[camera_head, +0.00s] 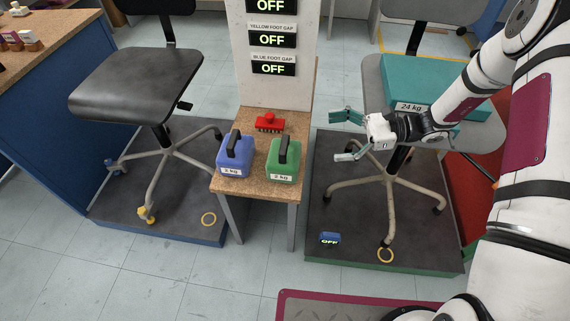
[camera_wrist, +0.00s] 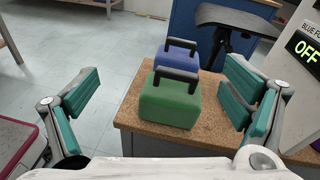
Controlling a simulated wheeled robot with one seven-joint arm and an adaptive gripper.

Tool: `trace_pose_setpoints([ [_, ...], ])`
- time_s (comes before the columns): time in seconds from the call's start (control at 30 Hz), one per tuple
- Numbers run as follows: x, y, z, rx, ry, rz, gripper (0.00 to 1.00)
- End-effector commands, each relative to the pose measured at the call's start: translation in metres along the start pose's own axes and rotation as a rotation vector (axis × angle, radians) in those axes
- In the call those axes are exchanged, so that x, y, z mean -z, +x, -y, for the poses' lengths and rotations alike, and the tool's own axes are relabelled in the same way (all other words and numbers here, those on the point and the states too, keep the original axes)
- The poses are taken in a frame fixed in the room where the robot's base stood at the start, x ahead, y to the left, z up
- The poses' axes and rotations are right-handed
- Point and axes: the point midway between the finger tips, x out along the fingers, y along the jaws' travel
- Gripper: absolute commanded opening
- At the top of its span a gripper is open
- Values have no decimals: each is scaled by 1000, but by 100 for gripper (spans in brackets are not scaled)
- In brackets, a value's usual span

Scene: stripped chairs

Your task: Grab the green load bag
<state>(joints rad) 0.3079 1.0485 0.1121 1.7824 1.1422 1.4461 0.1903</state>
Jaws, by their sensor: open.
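The green load bag (camera_head: 283,160) is a block with a black handle and a "2 kg" label. It stands upright on a small cork-topped table (camera_head: 250,186), right of a similar blue bag (camera_head: 235,155). My gripper (camera_head: 340,136) is open and empty, in the air to the right of the green bag. In the wrist view, the green bag (camera_wrist: 171,99) lies ahead between the teal-padded fingers of my gripper (camera_wrist: 165,108), apart from both. The blue bag (camera_wrist: 176,58) stands just behind it.
A red item (camera_head: 269,122) sits behind the bags, before a white panel with "OFF" displays (camera_head: 275,40). A black chair (camera_head: 136,84) stands left on a platform. A right-hand chair bears a teal 24 kg block (camera_head: 425,80), close to my arm.

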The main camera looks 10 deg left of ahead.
Motion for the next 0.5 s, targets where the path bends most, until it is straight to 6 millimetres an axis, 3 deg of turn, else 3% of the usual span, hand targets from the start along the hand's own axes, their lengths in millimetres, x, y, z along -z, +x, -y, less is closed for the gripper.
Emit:
trace_pose_setpoints([
  [0.03,25,3,2,32,36,35,93],
  [0.2,68,6,8,115,112,110,93],
  [0.33,84,7,10,150,141,138,93],
  [0.5,87,21,13,159,151,149,93],
])
